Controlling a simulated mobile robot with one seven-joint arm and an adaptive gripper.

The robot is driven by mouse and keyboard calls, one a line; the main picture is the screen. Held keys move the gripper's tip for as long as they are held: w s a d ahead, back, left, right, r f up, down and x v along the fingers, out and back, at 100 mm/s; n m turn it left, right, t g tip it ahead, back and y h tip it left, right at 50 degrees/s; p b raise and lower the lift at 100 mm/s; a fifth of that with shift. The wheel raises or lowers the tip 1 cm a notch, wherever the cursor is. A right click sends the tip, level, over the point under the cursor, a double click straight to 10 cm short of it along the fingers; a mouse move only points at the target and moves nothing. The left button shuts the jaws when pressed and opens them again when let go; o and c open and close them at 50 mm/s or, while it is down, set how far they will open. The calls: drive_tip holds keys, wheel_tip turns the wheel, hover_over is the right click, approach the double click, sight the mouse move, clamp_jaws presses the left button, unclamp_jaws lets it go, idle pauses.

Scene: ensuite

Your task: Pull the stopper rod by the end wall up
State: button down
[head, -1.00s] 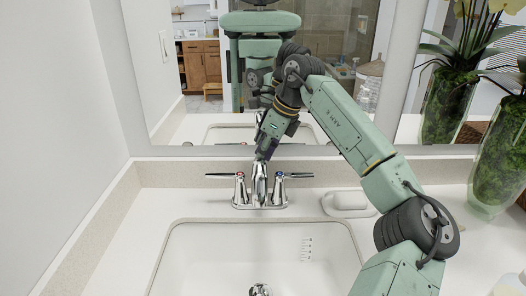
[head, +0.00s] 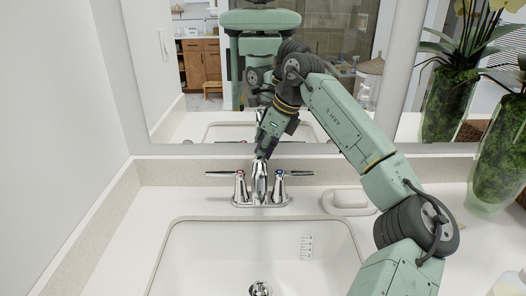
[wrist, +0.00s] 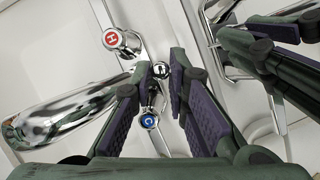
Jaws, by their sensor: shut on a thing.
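The stopper rod (wrist: 161,70) shows in the wrist view as a small chrome knob between the fingertips, behind the faucet spout. My gripper (wrist: 162,84) is shut on this knob, with one purple-padded finger on each side. In the head view my gripper (head: 264,152) points down just behind the chrome faucet (head: 259,184), and the rod is hidden there by the gripper and spout. The sink stopper (head: 260,289) lies in the drain at the bottom edge of the head view.
The hot handle (wrist: 112,39) and cold handle (wrist: 149,121) flank the rod closely. A mirror (head: 215,120) stands behind the backsplash. A white soap dish (head: 348,201) and a green plant vase (head: 500,160) are to the right. The sink basin (head: 215,255) is clear.

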drive_tip(key=shift+w+r, duration=0.1)
drive_tip(key=shift+r, duration=1.35)
drive_tip(key=c, duration=1.8)
unclamp_jaws()
drive_tip(key=shift+r, duration=0.1)
drive_tip(key=v, duration=1.2)
drive_tip(key=shift+d, duration=0.1)
